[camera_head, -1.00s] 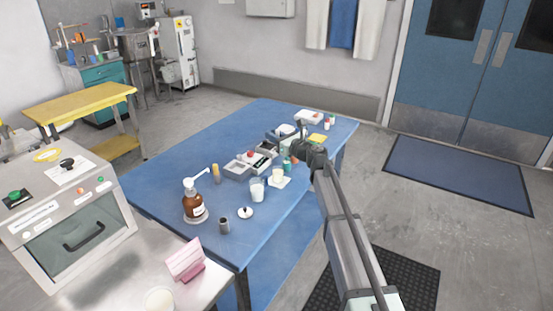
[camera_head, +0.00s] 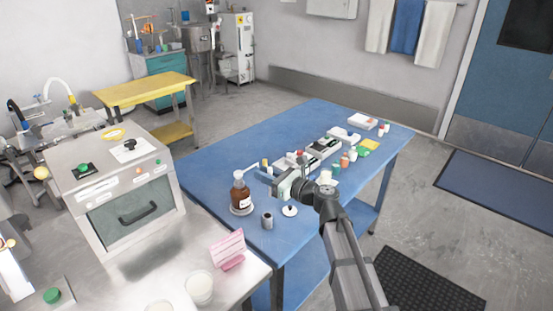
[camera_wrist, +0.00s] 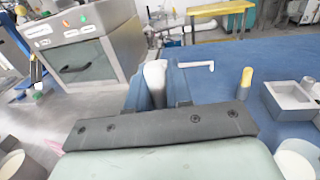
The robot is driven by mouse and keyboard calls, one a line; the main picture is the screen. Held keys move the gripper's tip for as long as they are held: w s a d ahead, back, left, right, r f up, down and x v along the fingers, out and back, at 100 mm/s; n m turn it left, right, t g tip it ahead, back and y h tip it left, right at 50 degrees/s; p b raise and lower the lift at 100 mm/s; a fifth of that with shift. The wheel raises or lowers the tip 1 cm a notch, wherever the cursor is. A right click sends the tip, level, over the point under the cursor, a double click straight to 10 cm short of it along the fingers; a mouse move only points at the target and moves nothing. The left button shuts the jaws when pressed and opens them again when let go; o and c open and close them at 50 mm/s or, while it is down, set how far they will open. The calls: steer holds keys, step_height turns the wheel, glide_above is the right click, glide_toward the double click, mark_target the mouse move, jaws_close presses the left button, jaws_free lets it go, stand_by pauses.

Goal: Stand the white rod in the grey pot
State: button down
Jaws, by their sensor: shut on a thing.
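My gripper (camera_head: 276,186) is over the blue table, to the right of the brown pump bottle (camera_head: 241,197) in the head view. In the wrist view its fingers are shut on a white thing that looks like the white rod (camera_wrist: 154,82). The rod points away from the palm; its far end is hard to make out, and I cannot tell it apart in the head view. The grey pot (camera_head: 267,220) stands upright near the table's front edge, below and slightly left of my gripper in the head view. Its inside is too small to see clearly.
A round white lid (camera_head: 290,211) lies right of the pot. A yellow-topped marker (camera_wrist: 245,83) and a grey open box (camera_wrist: 290,98) are right of my fingers in the wrist view. Several small containers stand farther back. A pink card stand (camera_head: 228,249) is on the near counter.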

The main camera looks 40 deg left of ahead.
steer(key=shift+n+g, duration=0.7)
steer(key=shift+g, duration=0.2)
steer(key=shift+s+d+f, duration=0.15)
steer(key=shift+s+f, duration=0.25)
steer(key=shift+f, duration=0.5)
steer(key=shift+s+d+f, duration=0.15)
steer(key=shift+s+f, duration=0.3)
steer(key=shift+f, duration=0.45)
steer(key=shift+s+d+f, duration=0.15)
steer(key=shift+s+f, duration=0.25)
steer(key=shift+f, duration=0.5)
steer(key=shift+f, duration=2)
stand_by(2.4)
